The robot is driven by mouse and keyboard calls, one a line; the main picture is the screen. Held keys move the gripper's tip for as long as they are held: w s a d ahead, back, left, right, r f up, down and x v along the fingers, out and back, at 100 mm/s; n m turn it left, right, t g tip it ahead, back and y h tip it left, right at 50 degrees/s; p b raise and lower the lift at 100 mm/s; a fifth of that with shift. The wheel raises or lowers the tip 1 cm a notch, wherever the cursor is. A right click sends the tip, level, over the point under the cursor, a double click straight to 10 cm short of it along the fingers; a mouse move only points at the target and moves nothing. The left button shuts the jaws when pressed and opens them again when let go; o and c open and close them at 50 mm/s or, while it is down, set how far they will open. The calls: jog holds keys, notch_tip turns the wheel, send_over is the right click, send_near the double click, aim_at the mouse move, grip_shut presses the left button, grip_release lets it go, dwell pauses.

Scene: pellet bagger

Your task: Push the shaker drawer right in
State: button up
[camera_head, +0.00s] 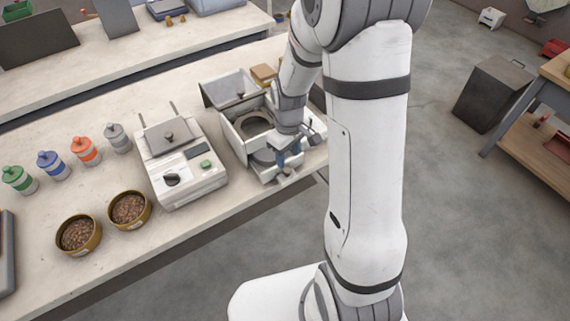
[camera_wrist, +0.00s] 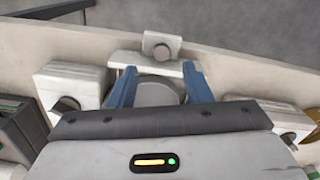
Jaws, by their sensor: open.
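The shaker is the white machine (camera_head: 240,124) with its grey lid raised and a round opening in its top. Its drawer (camera_head: 283,179) stands out at the front, towards the table edge, partly hidden by my gripper. In the wrist view the drawer's white front (camera_wrist: 140,62) with a square knob (camera_wrist: 161,44) lies beyond my fingertips, and a grey round part (camera_wrist: 157,92) shows between the fingers. My gripper (camera_head: 288,153) is open, its blue fingers pointing down over the drawer; it also shows in the wrist view (camera_wrist: 158,74). Contact cannot be told.
A white machine with a dial and green button (camera_head: 185,165) stands left of the shaker. Two bowls of pellets (camera_head: 130,209) and several coloured jars (camera_head: 85,150) are farther left. The table edge (camera_head: 225,213) is close in front of the drawer, with open floor beyond.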

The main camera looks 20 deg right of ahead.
aim_at(287, 169)
notch_tip(287, 169, down, 6)
jog(key=b, duration=0.3)
jog(key=shift+a+r, duration=0.1)
jog(key=shift+r, duration=0.1)
jog(key=shift+c, duration=0.3)
grip_shut()
jog(key=shift+w, duration=0.1)
